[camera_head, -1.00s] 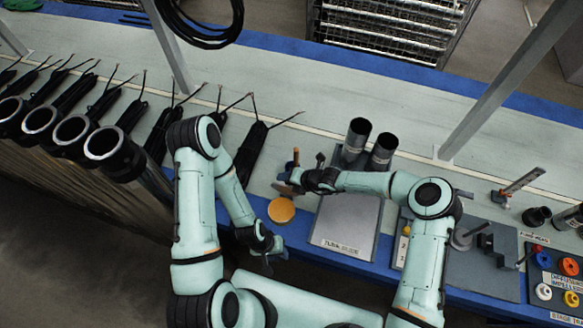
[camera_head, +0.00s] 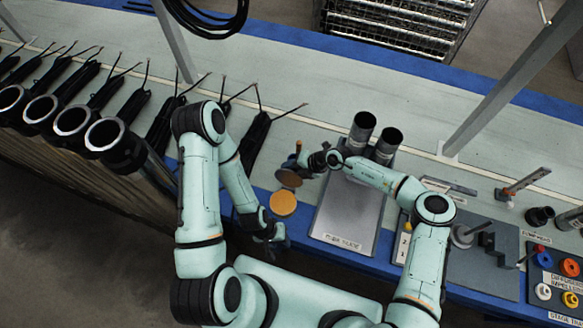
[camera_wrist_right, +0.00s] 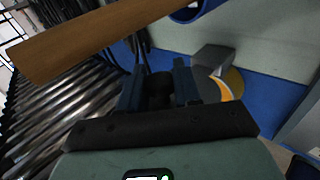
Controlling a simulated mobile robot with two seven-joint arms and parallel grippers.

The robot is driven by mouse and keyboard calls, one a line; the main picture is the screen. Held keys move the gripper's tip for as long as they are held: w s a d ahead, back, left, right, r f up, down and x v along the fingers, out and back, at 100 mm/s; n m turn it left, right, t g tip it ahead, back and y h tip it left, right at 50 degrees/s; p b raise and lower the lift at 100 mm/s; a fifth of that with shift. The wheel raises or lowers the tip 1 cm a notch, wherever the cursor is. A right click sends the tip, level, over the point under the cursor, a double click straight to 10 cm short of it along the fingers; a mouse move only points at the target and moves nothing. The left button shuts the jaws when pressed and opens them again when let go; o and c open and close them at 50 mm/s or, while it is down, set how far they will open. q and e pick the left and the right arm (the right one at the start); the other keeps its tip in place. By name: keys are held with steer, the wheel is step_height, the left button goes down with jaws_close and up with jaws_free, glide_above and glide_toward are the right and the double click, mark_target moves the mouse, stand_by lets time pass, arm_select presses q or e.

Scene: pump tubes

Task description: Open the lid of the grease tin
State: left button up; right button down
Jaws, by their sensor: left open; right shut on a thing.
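The grease tin (camera_head: 283,204) shows its round orange top near the table's front edge in the head view. A brown disc (camera_head: 289,178), seemingly its lid, is just behind the tin and apart from its middle. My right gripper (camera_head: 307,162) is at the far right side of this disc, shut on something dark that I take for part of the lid. In the right wrist view the fingers (camera_wrist_right: 160,92) hide most of the grip, and an orange round patch (camera_wrist_right: 234,82) shows beyond them. My left gripper (camera_head: 272,236) is open and empty, in front of the tin.
A wooden handle (camera_head: 298,147) stands up just behind my right gripper; it crosses the right wrist view closely. A grey plate (camera_head: 346,215) and two dark upright cylinders (camera_head: 363,130) are right of the tin. Black tubes (camera_head: 103,138) fill the left side.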

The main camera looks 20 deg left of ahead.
steer(key=shift+w+r, duration=0.15)
steer(key=shift+w, duration=0.1)
steer(key=c, duration=0.9)
jaws_free()
steer(key=shift+o, duration=0.2)
steer(key=v, duration=1.3)
steer(key=shift+d, duration=0.2)
steer(key=shift+s, duration=0.1)
